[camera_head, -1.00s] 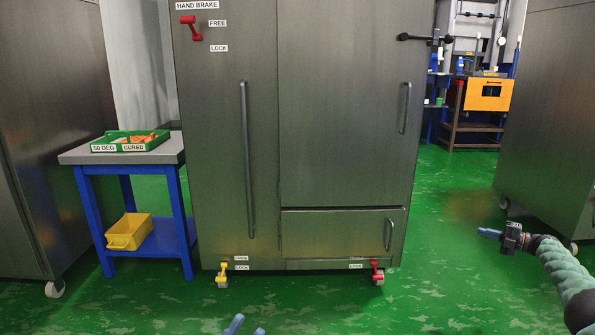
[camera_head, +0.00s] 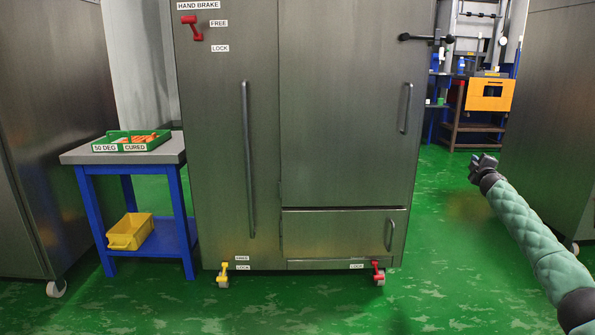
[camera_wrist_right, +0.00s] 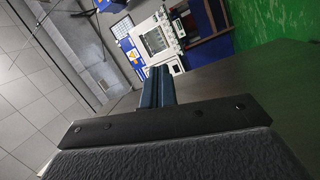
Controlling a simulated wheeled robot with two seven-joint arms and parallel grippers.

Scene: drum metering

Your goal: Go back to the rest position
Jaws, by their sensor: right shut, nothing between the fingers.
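My right gripper (camera_head: 478,163) is raised at the right of the head view, in front of the gap between the big steel cabinet and the steel unit at the right edge. Its arm, in a quilted green sleeve, comes in from the lower right. In the right wrist view its fingers (camera_wrist_right: 157,88) are together with nothing between them. It touches nothing that I can see. My left gripper is not in the head view now.
A steel cabinet (camera_head: 345,120) on castors fills the middle. A blue table (camera_head: 78,154) with a green tray (camera_head: 113,136) and a yellow bin (camera_head: 130,231) stands left. Steel units stand at both edges. The green floor (camera_head: 450,240) at right is clear.

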